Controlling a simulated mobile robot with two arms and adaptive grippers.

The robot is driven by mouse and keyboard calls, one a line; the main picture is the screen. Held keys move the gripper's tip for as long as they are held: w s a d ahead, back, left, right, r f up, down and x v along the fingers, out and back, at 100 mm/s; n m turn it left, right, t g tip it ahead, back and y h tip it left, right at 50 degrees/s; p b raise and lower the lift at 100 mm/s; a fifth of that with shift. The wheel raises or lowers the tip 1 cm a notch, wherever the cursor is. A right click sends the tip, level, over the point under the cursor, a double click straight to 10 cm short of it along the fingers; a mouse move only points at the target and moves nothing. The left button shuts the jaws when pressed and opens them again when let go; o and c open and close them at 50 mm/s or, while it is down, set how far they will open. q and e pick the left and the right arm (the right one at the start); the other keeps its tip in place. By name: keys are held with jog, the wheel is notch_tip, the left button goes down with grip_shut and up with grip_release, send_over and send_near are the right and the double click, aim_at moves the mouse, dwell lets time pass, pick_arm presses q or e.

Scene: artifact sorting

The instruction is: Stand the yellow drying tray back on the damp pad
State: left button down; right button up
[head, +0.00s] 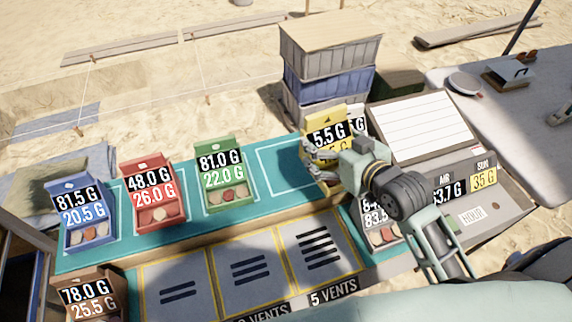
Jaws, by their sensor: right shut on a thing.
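The yellow drying tray (341,114) has a raised back with a label whose visible part reads 5.5 G. My right gripper (318,158) is shut on it and covers much of its lower front. The tray is at the right end of the long teal pad (240,220), which I take to be the damp pad, beside an empty white-outlined space (283,170). I cannot tell whether the tray touches the pad. My left gripper is not in view.
Blue (84,200), red (150,181) and green (222,165) trays stand on the teal pad to the left. Stacked crates (330,84) stand behind the yellow tray. A white-topped box (425,127) is to the right. Slotted grey panels (250,268) lie in front.

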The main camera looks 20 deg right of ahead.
jog(key=shift+w+d+r+m+h, duration=0.2)
jog(key=shift+w+r+m+h, duration=0.3)
jog(key=shift+h, duration=0.1)
jog(key=shift+w+r+m+h, duration=0.2)
jog(key=shift+m+h, duration=0.1)
jog(key=shift+h, duration=0.1)
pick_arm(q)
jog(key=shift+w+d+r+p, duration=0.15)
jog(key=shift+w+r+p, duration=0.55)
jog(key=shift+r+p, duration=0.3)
pick_arm(e)
jog(key=shift+w+a+f, duration=1.25)
jog(key=shift+a+f, duration=0.15)
jog(key=shift+f, duration=0.45)
jog(key=shift+w+a+f, duration=1.3)
jog(key=shift+a+f, duration=0.15)
jog(key=shift+f, duration=0.35)
jog(key=shift+w+a+f, duration=1.25)
jog(key=shift+a+f, duration=0.15)
jog(key=shift+f, duration=0.45)
jog(key=o, duration=1.2)
jog(key=shift+f, duration=0.15)
jog(key=shift+o, duration=0.3)
